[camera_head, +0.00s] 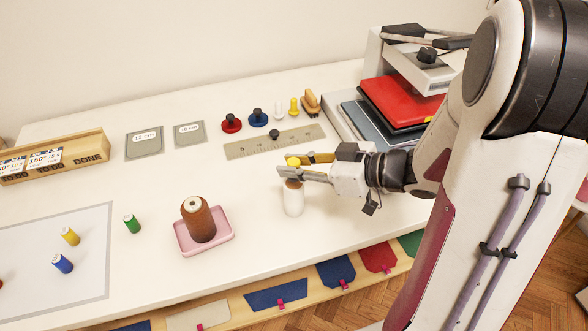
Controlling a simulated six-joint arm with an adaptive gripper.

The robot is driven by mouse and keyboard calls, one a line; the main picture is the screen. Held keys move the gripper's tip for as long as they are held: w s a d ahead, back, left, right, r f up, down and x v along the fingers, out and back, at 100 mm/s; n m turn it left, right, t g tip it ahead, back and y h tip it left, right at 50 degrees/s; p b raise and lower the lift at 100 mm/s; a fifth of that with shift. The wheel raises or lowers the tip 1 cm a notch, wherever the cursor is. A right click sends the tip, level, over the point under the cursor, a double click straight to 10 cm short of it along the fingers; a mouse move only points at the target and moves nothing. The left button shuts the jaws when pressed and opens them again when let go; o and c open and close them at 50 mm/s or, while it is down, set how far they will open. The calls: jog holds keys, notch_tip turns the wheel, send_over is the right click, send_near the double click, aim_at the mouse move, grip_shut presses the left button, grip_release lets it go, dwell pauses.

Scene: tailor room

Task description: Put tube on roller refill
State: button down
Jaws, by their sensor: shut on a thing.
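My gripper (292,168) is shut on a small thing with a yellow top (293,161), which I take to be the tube. The fingers hide most of it. Directly below the fingers, a white cylinder (293,200) stands upright on the table, with a brownish upper end close under the fingers; it appears to be the roller refill. I cannot tell whether the held thing touches it.
A brown spool (198,222) stands on a pink tray (225,240). Green (132,223), yellow (70,236) and blue (62,263) spools stand to the left. Behind my gripper lie a ruler (250,148) and a red-topped press (395,98). A wooden box (85,165) stands far left.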

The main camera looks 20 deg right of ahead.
jog(key=shift+f, duration=0.85)
jog(key=shift+f, duration=0.1)
jog(key=c, duration=1.9)
grip_release()
jog(key=shift+s+d+r, duration=0.1)
jog(key=shift+r, duration=0.1)
jog(key=v, duration=1.1)
jog(key=shift+s+d, duration=0.3)
jog(key=shift+w, duration=0.1)
